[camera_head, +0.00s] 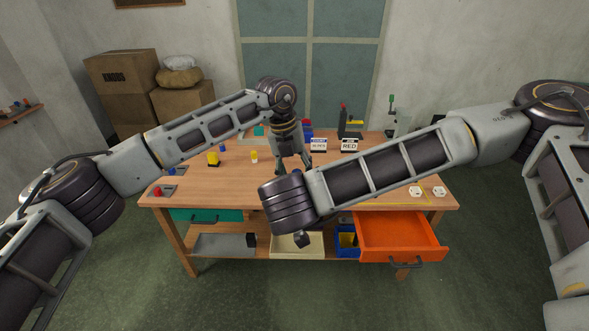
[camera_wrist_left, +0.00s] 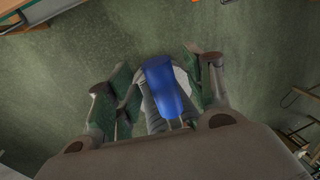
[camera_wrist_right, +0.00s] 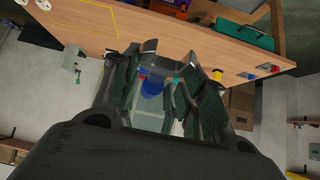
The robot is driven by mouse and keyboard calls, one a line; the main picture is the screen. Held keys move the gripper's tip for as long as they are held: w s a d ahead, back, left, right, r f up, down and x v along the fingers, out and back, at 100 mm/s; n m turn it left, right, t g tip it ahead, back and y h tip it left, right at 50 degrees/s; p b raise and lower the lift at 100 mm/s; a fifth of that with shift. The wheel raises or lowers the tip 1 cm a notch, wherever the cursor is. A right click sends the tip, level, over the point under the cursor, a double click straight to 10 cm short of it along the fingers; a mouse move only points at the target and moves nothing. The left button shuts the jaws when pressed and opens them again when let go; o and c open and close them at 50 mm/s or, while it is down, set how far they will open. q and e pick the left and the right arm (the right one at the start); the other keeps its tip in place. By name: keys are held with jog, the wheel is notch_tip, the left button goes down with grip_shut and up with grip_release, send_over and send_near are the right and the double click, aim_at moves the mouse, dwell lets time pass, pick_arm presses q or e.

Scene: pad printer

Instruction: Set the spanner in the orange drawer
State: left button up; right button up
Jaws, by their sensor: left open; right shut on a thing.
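The orange drawer (camera_head: 398,233) is pulled out at the right front of the workbench, and its visible floor is bare. My left gripper (camera_head: 293,161) is open, pointing down near the bench middle; its fingers stand apart in the left wrist view (camera_wrist_left: 160,80). A blue shape shows between them there, and I cannot tell whether it is near or behind. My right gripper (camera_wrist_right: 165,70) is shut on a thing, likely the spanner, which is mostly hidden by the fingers.
The workbench (camera_head: 185,187) bears yellow pieces, a red knob (camera_head: 158,192), a RED sign (camera_head: 349,145) and white nuts (camera_head: 415,192). Below are a grey tray (camera_head: 222,244), a cream bin (camera_head: 297,245) and a blue bin (camera_head: 346,240). A teal drawer (camera_head: 190,215) is at left. Floor before the bench is clear.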

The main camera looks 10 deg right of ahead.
pick_arm(q)
jog(key=c, duration=1.1)
grip_shut()
pick_arm(e)
jog(key=o, duration=1.2)
jog(key=shift+s+r, duration=0.1)
jog(key=v, duration=1.1)
jog(key=shift+s+r, duration=0.25)
jog(key=shift+f, duration=0.1)
